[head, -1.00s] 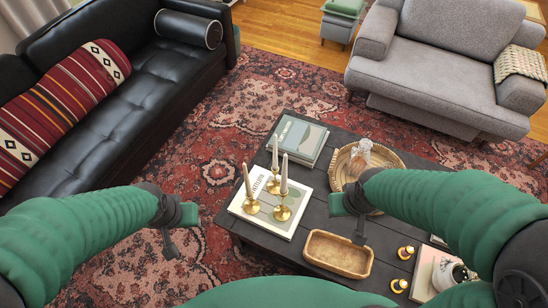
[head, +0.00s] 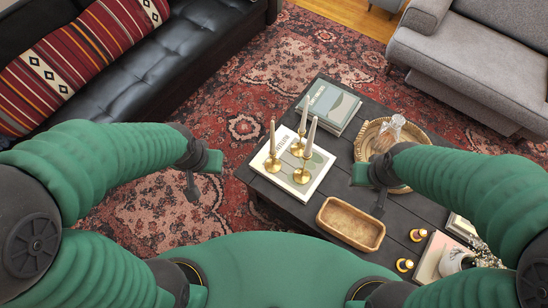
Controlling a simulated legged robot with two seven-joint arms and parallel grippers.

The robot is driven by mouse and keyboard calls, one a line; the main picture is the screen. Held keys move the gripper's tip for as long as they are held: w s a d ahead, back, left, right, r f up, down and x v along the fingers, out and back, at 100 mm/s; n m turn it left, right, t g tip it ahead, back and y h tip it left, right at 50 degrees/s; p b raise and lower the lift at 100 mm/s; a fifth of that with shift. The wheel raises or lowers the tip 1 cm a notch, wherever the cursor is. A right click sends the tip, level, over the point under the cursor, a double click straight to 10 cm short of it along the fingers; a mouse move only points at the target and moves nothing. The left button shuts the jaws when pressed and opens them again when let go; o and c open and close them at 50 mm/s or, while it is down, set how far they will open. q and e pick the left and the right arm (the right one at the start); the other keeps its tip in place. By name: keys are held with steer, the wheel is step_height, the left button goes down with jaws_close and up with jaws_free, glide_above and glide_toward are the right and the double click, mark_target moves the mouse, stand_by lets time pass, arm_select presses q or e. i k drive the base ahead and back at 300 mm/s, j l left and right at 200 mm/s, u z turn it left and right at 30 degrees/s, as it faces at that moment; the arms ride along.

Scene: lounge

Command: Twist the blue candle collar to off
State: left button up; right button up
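Several pale taper candles stand upright in gold holders on a white book (head: 262,185) on the dark coffee table (head: 283,205): a left candle (head: 272,138), a back candle (head: 304,115) and a front candle (head: 311,137). I cannot make out a blue collar on any of them. My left gripper (head: 200,172) hangs over the rug, left of the table and apart from the candles. My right gripper (head: 370,190) is over the table, right of the candles and apart from them. I cannot tell whether either gripper is open.
A wooden tray (head: 351,224) lies at the table's near side. Small gold pieces (head: 418,234) sit right of it. A woven tray (head: 364,142) with a glass decanter (head: 392,130) and a book stack (head: 328,105) are farther back. A black sofa (head: 172,70) and grey armchair (head: 470,65) flank the rug.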

mark_target(409, 265)
steer(key=z, duration=0.4)
steer(key=k+z, duration=0.15)
steer(key=z, duration=0.25)
steer(key=k+z, duration=0.1)
steer(key=z, duration=0.7)
steer(key=k+l+z, duration=0.1)
steer(key=z, duration=0.3)
